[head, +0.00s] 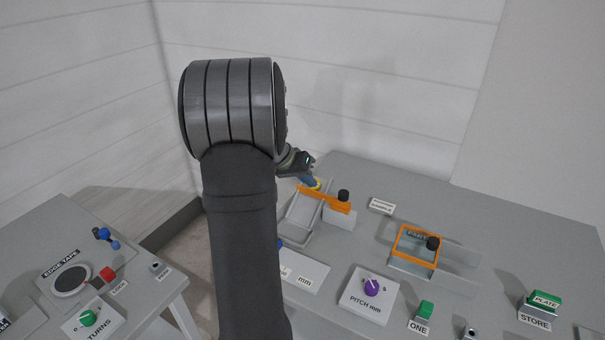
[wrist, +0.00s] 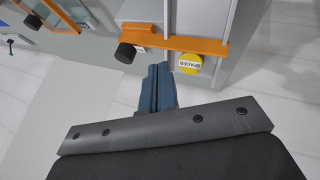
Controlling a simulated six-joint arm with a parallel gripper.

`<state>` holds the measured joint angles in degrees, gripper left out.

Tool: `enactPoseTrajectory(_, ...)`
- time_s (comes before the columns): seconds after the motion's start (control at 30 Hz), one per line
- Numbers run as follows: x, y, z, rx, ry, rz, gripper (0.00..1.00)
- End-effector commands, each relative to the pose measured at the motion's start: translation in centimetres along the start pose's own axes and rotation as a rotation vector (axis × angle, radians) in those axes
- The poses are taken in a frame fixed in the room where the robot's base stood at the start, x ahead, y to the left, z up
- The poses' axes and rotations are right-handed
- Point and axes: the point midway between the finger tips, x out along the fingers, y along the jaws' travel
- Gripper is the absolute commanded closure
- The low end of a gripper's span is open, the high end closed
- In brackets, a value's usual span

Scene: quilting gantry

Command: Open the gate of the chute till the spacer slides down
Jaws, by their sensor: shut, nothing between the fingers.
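The chute (head: 297,218) is a grey sloping channel on the table, crossed at its upper end by an orange gate bar (head: 324,199) with a black knob (head: 343,195). In the wrist view, the bar (wrist: 185,43) and knob (wrist: 125,53) show clearly. The yellow round spacer (wrist: 188,64), labelled SPACER, sits against the bar, on the side away from the channel's long part. My gripper (wrist: 158,70) is shut and empty, its blue fingertips close to the bar between knob and spacer. Contact cannot be told. In the head view, my arm hides part of the chute.
A purple PITCH dial (head: 371,288), a green ONE button (head: 425,309) and a green STORE plate block (head: 544,299) are nearer the front. A side table (head: 120,265) is at left.

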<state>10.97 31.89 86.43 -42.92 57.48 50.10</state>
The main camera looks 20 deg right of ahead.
Motion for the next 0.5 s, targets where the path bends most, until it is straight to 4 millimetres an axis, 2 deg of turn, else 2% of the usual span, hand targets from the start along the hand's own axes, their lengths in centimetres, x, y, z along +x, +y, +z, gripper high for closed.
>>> enactPoseTrajectory(0.03, 1.3, 0.1, 0.1, 0.000, -0.004, 0.003, 1.00)
enactPoseTrajectory(0.17, 3.9, 0.1, 0.1, 0.001, -0.004, 0.002, 1.00)
enactPoseTrajectory(0.3, 4.9, 2.0, 0.0, 0.002, -0.001, 0.000, 1.00)
enactPoseTrajectory(0.5, 5.6, 3.4, 0.0, 0.001, 0.000, -0.001, 1.00)
